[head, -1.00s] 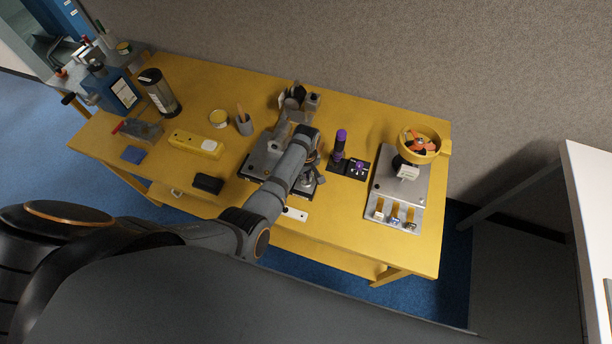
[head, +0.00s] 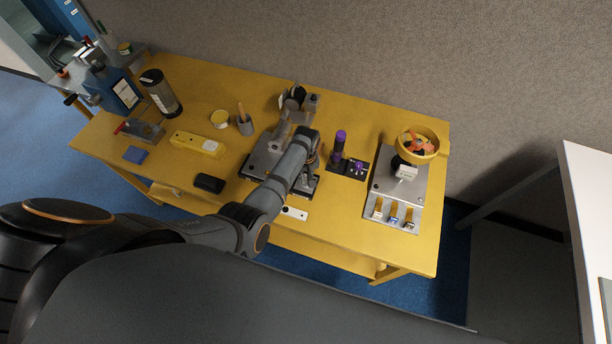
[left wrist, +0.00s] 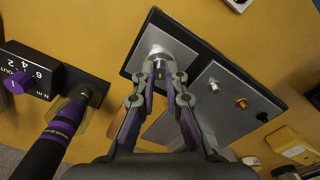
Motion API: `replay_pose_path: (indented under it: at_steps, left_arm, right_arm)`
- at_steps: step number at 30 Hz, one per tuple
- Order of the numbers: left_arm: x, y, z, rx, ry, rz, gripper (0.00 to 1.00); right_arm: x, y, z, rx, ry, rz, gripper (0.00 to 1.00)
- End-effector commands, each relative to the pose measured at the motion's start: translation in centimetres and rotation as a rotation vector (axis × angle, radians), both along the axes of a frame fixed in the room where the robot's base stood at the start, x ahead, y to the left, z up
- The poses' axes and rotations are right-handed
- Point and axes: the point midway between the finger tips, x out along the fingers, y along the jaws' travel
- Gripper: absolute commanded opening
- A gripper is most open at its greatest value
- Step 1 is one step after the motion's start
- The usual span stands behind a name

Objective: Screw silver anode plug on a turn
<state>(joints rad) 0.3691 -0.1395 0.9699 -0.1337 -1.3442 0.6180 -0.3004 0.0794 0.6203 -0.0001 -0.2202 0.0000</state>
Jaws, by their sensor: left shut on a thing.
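The silver anode plug (left wrist: 158,52) sits at one end of the grey metal plate with a black edge (left wrist: 202,113), in the left wrist view. My left gripper (left wrist: 162,72) is shut on it, with the fingertips around its near part. I cannot tell how deep its thread sits. In the head view my left gripper (head: 309,180) is over the right part of the plate (head: 262,160), and it and my arm hide the plug. My right gripper is in neither view.
A purple-handled tool (head: 339,145) stands by a black box with a purple knob (head: 358,168), close right of my gripper. A yellow device (head: 196,143) and a black case (head: 209,183) lie left.

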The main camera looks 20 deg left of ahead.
Motion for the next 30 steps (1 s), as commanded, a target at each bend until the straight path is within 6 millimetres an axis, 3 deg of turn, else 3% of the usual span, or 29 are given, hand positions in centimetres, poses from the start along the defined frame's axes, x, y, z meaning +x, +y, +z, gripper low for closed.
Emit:
replay_pose_path:
  at_steps: [6, 15, 24, 30]
  left_arm:
    - [-0.04, 0.02, 0.05, 0.000, 0.001, -0.115, 0.00]
    - [-0.02, 0.02, 0.06, 0.000, 0.001, -0.134, 0.00]
    - [-0.04, 0.03, 0.04, 0.000, 0.002, -0.325, 0.00]
    - [-0.04, 0.02, -0.02, 0.000, 0.002, -0.329, 0.00]
  right_arm:
    - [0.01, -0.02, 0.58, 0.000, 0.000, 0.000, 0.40]
    - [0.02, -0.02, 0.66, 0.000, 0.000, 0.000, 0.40]
    - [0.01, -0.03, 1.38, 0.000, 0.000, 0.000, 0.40]
    - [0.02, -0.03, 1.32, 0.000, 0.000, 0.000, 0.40]
